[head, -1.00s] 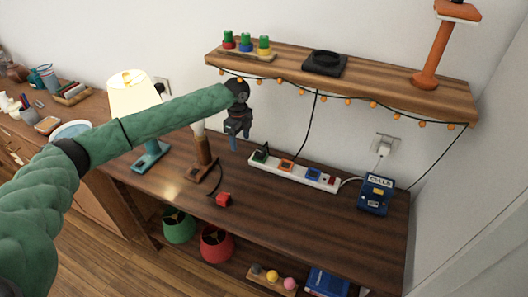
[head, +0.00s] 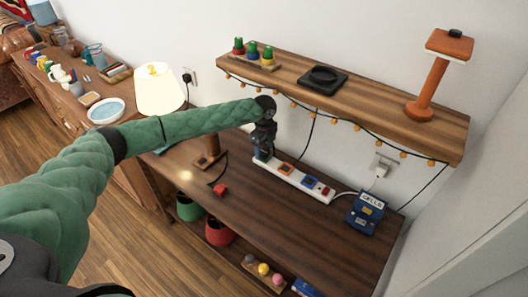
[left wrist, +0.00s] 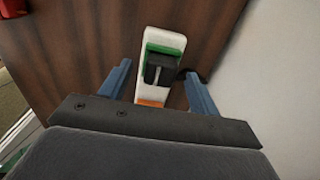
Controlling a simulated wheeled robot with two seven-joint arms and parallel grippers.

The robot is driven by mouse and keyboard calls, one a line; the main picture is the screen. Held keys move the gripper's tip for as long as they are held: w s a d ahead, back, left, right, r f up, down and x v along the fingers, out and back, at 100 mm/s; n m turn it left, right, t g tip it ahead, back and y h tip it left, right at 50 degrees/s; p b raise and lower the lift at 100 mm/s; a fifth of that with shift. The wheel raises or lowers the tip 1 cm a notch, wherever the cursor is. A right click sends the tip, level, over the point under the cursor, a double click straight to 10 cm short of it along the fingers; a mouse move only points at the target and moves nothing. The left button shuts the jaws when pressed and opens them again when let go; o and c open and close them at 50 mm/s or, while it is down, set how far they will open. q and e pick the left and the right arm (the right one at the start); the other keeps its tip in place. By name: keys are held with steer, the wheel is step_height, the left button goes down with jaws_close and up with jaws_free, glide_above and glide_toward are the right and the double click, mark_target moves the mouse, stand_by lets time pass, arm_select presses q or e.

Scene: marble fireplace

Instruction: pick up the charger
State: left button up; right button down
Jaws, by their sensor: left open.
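A black block that looks like the charger (left wrist: 160,69) sits on the green socket at the end of a white power strip (left wrist: 171,38). In the head view the power strip (head: 296,178) lies on the dark wooden table, and the block is mostly hidden by my gripper. My left gripper (head: 263,156) points down over the strip's left end. In the left wrist view it is open, with one blue finger on each side of the black block and visible gaps between. My right gripper is not in view.
A shelf (head: 395,103) with hanging lights overhangs the strip. A blue box (head: 366,212) stands at the strip's right end. A lamp (head: 159,90), a wooden stand (head: 211,160) and a red plug (head: 220,189) are to the left. The table front is clear.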

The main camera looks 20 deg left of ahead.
arm_select(q)
steer(key=shift+d+f, duration=0.2)
steer(key=shift+c, duration=0.4)
steer(key=shift+a, duration=0.1)
steer(key=c, duration=1)
steer(key=shift+r, duration=0.15)
